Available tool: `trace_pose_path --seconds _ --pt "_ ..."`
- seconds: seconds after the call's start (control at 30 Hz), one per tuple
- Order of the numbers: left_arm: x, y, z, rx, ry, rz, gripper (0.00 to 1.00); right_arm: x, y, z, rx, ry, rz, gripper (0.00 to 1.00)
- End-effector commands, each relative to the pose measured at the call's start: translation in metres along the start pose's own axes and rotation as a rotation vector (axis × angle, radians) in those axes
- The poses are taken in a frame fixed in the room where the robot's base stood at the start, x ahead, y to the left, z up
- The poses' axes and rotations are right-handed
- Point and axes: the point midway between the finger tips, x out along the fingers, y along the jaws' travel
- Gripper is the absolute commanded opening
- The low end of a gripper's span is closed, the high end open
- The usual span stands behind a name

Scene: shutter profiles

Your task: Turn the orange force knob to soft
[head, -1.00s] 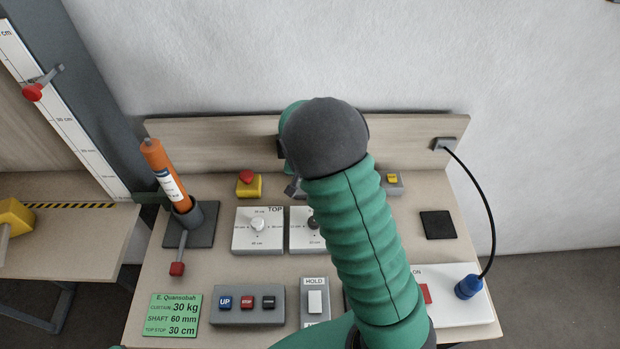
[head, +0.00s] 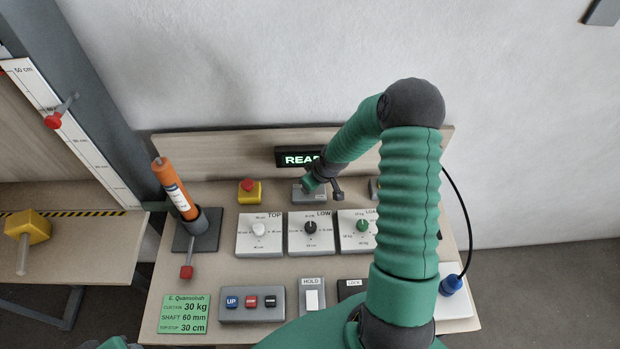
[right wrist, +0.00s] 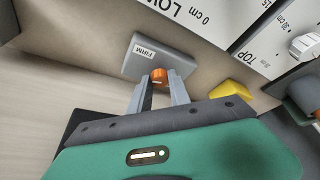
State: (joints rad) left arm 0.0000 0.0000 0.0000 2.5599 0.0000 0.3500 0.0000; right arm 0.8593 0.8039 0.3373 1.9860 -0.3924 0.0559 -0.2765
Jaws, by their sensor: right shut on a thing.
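The orange force knob (right wrist: 159,75) stands on a grey box with a FIRM label (right wrist: 145,51) in the right wrist view. My right gripper (right wrist: 159,84) is shut on the knob, one finger on each side of it. The grey box (head: 300,199) is at the back middle of the bench in the head view. My right gripper (head: 316,187) comes down over it there and hides the knob. A soft label cannot be made out.
In front of the box are TOP (head: 259,246), LOW (head: 297,245) and LOAD (head: 347,244) dials. A yellow box with a red button (head: 249,191) stands to the left. A lit display (head: 296,158) is behind, partly covered by my arm.

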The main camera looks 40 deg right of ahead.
Motion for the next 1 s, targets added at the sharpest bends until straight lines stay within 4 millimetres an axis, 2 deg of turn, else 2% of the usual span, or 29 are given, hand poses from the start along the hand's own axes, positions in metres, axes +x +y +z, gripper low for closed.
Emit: trace_pose_path --seconds 0.03,0.1,0.4,0.7,1.0 --pt "-0.014 0.0 -0.003 0.0 0.0 0.0 0.49 -0.007 0.004 -0.007 -0.031 0.013 -0.011 0.0" --pt "-0.022 0.0 -0.005 0.0 0.0 0.0 0.49 -0.007 0.004 -0.007 -0.087 0.014 -0.033 0.0" --pt "-0.044 0.0 -0.01 0.0 0.0 0.0 0.49 -0.003 0.004 -0.006 -0.27 0.018 -0.107 0.0" --pt "-0.052 0.0 -0.012 0.0 0.0 0.0 0.49 -0.001 0.005 -0.006 -0.353 0.02 -0.138 0.0" --pt "-0.052 0.0 -0.012 0.0 0.0 0.0 0.49 0.001 0.004 -0.005 -0.364 0.019 -0.143 0.0"
